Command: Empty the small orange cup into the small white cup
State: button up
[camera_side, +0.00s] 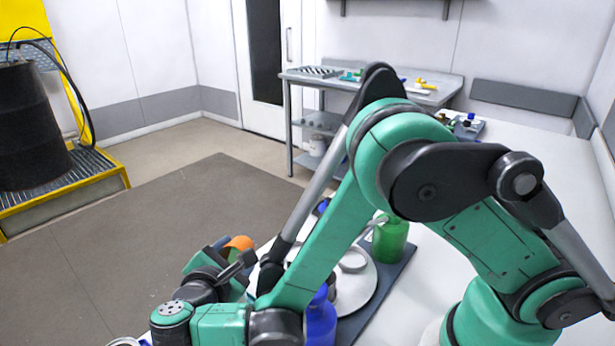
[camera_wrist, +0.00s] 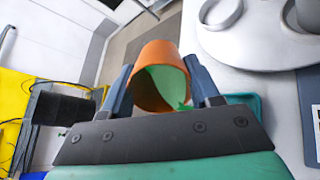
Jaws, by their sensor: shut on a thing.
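The small orange cup (camera_wrist: 160,52) is between the two fingers of my gripper (camera_wrist: 160,88), which is shut on it. Its mouth faces the wrist camera, and light green stuff (camera_wrist: 167,84) shows inside, reaching the lower rim. In the side view the orange cup (camera_side: 240,243) shows above the floor area, partly hidden by my gripper (camera_side: 232,262). The cup looks tilted. I cannot make out the small white cup for sure. A pale ring-shaped thing (camera_wrist: 222,13) lies on a round white plate (camera_wrist: 255,52); I cannot tell whether it is the cup.
The white plate (camera_side: 371,291) sits on a dark mat (camera_side: 398,268), partly behind my arm. A green bottle (camera_side: 390,243) and a blue bottle (camera_side: 320,322) stand close by. A black drum (camera_side: 30,125) on a yellow-edged grating is at the left. A metal bench (camera_side: 440,95) is at the back.

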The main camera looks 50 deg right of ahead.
jog(key=shift+s+a+r+t+h, duration=0.15)
jog(key=shift+a+t+h, duration=0.1)
jog(key=shift+h, duration=0.25)
jog(key=shift+s+a+r+t+h, duration=0.15)
jog(key=shift+t+h, duration=0.1)
jog(key=shift+h, duration=0.25)
dwell(0.7)
jog(key=shift+a+r+t+h, duration=0.15)
jog(key=shift+r+t+h, duration=0.15)
jog(key=shift+r+h, duration=0.2)
dwell(0.5)
